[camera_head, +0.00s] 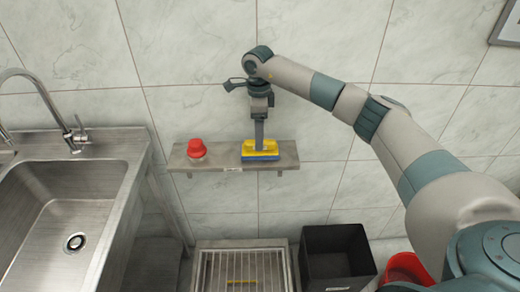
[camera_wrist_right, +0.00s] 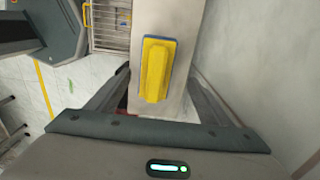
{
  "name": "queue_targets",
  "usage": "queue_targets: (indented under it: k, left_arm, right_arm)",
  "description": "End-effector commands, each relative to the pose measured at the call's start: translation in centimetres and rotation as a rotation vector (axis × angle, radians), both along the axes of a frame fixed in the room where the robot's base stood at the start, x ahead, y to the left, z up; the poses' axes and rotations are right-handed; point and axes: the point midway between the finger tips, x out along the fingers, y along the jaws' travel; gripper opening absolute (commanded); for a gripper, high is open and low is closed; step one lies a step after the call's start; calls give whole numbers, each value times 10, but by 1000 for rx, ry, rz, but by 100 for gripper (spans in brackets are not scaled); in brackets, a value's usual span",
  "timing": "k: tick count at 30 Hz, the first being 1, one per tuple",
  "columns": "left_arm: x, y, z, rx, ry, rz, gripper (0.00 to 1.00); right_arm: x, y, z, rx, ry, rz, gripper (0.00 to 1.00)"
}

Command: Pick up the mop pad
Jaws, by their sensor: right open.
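The mop pad (camera_head: 260,154) is a yellow block with a blue underside, lying on a narrow grey wall shelf (camera_head: 220,162). My right gripper (camera_head: 259,142) points down just above the pad in the head view and hides part of its back. In the right wrist view, the pad (camera_wrist_right: 155,70) lies between the two spread fingers of my right gripper (camera_wrist_right: 159,78), with gaps on both sides. The gripper is open and holds nothing. Whether the fingertips reach down beside the pad is unclear. My left gripper is not in view.
A red-capped container (camera_head: 196,149) stands on the shelf left of the pad. A steel sink (camera_head: 60,215) is at the left. Below are a metal grate (camera_head: 243,270), a black bin (camera_head: 338,256) and a red bucket (camera_head: 405,268). The tiled wall is close behind the shelf.

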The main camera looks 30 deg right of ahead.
Motion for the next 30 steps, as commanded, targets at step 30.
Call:
queue_targets:
  k: [30]
  left_arm:
    - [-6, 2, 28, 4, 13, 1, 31]
  right_arm:
    - [-8, 0, -51, 0, 0, 1, 73]
